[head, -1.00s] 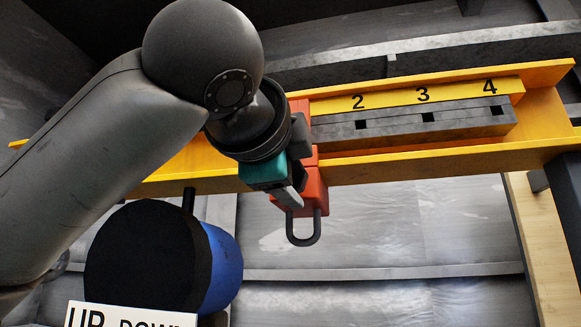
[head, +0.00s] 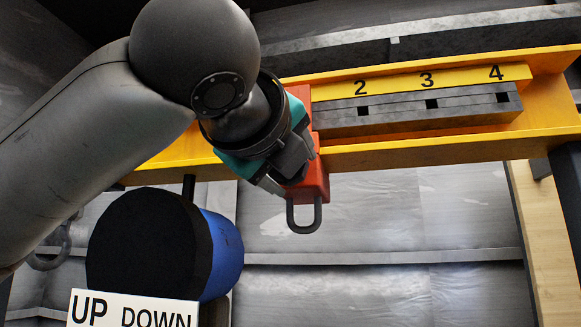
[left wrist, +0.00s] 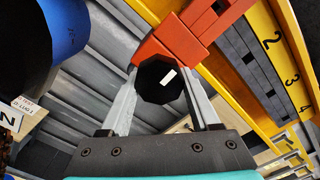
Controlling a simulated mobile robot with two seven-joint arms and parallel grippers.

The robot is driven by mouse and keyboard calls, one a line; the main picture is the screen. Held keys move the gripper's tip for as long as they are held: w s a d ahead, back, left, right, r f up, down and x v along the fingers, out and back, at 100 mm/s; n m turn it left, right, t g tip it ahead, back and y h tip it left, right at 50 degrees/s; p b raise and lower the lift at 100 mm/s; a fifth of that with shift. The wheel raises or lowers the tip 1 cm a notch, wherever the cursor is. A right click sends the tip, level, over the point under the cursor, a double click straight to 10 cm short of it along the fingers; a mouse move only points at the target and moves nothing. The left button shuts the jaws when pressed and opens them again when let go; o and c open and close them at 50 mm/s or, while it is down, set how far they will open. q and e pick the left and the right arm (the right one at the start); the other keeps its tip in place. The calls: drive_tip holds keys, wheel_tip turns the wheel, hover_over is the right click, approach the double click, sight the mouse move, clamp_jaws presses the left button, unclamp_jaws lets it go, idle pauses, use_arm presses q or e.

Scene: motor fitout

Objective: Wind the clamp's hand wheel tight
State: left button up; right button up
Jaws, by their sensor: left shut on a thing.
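The orange clamp (head: 314,182) sits on the yellow beam, with a dark shackle (head: 304,216) hanging below it. It also shows in the left wrist view (left wrist: 178,42). The hand wheel (left wrist: 157,82) is a black faceted knob with a white mark, in front of the clamp in the left wrist view. My left gripper (left wrist: 163,88) has a finger on each side of the wheel and is shut on it. In the head view my left gripper (head: 283,172) hides the wheel and part of the clamp. My right gripper is not in view.
The yellow beam (head: 420,157) runs across the view, with a grey slotted bar (head: 395,112) numbered 2, 3, 4. A blue and black motor (head: 220,257) hangs below left, behind an UP DOWN sign (head: 132,310). A wooden post (head: 538,245) stands at right.

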use_arm(q)
drive_tip(key=shift+f+m, duration=0.1)
drive_tip(key=shift+m, duration=0.3)
drive_tip(key=o, duration=1.4)
drive_tip(key=shift+c, duration=0.2)
